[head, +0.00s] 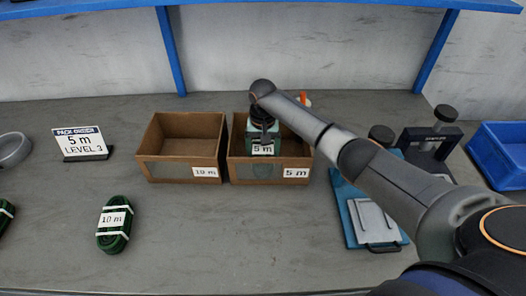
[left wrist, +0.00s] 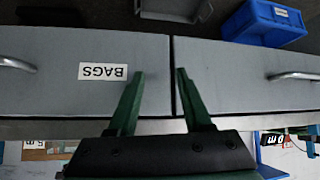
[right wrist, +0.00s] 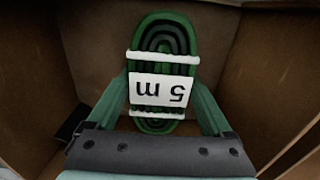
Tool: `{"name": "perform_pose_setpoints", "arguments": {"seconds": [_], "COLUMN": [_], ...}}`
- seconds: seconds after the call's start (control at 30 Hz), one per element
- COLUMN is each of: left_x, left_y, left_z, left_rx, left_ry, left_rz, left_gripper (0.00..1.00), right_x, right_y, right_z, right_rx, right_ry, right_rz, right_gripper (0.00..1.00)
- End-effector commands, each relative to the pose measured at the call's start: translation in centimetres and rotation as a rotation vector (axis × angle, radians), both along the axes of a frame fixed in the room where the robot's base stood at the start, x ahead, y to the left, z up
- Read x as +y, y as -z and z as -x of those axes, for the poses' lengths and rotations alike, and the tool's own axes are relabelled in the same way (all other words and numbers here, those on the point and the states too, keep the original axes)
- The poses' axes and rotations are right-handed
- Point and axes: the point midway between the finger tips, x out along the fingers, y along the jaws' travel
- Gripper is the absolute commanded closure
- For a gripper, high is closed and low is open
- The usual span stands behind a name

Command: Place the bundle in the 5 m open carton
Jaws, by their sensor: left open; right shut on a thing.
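The 5 m open carton (head: 270,174) stands in the middle of the bench, its "5 m" label on the front right. My right gripper (head: 265,138) reaches down into it from above. It is shut on a green coiled bundle (right wrist: 163,50) with white ties and a "5 m" label, which also shows in the head view (head: 263,150). In the right wrist view the carton's brown walls (right wrist: 260,70) surround the bundle; I cannot tell whether it touches the floor. My left gripper (left wrist: 158,75) is open and empty, in front of grey drawers, outside the head view.
A "10 m" carton (head: 182,170) stands directly left of the 5 m one. A green "10 m" bundle (head: 114,226) lies front left. A sign (head: 80,143) reads "5 m LEVEL 3". A blue plate with a metal fixture (head: 372,216) and a blue bin (head: 500,150) are at right.

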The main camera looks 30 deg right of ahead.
Motion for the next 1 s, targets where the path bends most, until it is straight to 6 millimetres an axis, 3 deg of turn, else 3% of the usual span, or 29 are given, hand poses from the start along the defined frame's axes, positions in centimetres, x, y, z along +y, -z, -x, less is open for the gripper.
{"name": "perform_pose_setpoints", "arguments": {"seconds": [0.1,0.13,0.23,0.57,0.67,1.0], "left_x": [0.0,0.0,0.0,0.0,0.0,0.0], "left_y": [0.0,0.0,0.0,-0.1,-0.4,-1.2], "left_z": [0.0,0.0,0.0,0.0,0.0,0.0], "left_rx": [0.0,-0.001,-0.001,-0.001,-0.001,-0.001], "left_ry": [0.0,0.0,0.0,0.0,0.0,0.0], "left_rz": [0.0,0.0,0.0,0.0,0.0,0.0], "left_gripper": [0.5,0.5,0.5,0.5,0.5,0.5], "right_x": [0.0,0.0,0.0,0.0,0.0,0.0], "right_y": [0.3,0.3,0.2,-0.3,-1.6,-8.7], "right_z": [0.0,0.0,0.0,0.0,-0.1,-0.2], "right_rx": [0.0,0.0,0.0,-0.002,-0.003,-0.005], "right_ry": [0.0,0.0,0.0,0.0,0.0,0.0], "right_rz": [-0.001,-0.001,0.0,0.001,-0.001,-0.002], "right_gripper": [0.78,0.13,0.02,0.0,0.0,0.0]}}
